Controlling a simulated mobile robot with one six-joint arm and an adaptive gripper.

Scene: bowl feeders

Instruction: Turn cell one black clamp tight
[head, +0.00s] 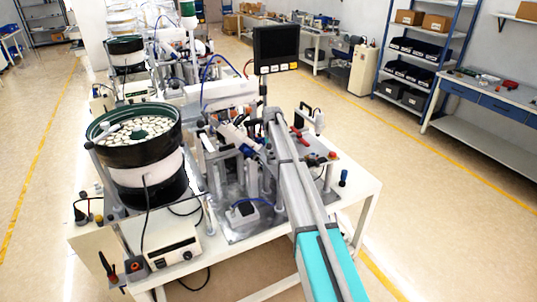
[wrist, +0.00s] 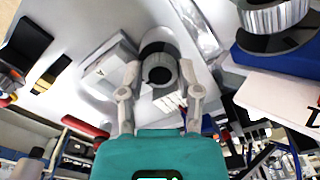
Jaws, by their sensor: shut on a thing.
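In the wrist view, my gripper (wrist: 160,74) has its two pale grey fingers closed on opposite sides of a round dark piece (wrist: 158,60) with a grey ring-shaped end facing the camera. It appears to be the black clamp. The piece sits on or just over a pale surface, and its lower side is partly hidden by the fingers. How tight it is cannot be told. In the head view, neither my gripper nor the held clamp can be made out clearly among the crowded fixtures.
In the head view, a bowl feeder (head: 136,155) full of pale parts stands left on a white bench. A black monitor (head: 276,48) rises behind the fixtures. A grey control box (head: 163,245) sits at the front. In the wrist view, a light grey box (wrist: 106,65) is close left of the fingers.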

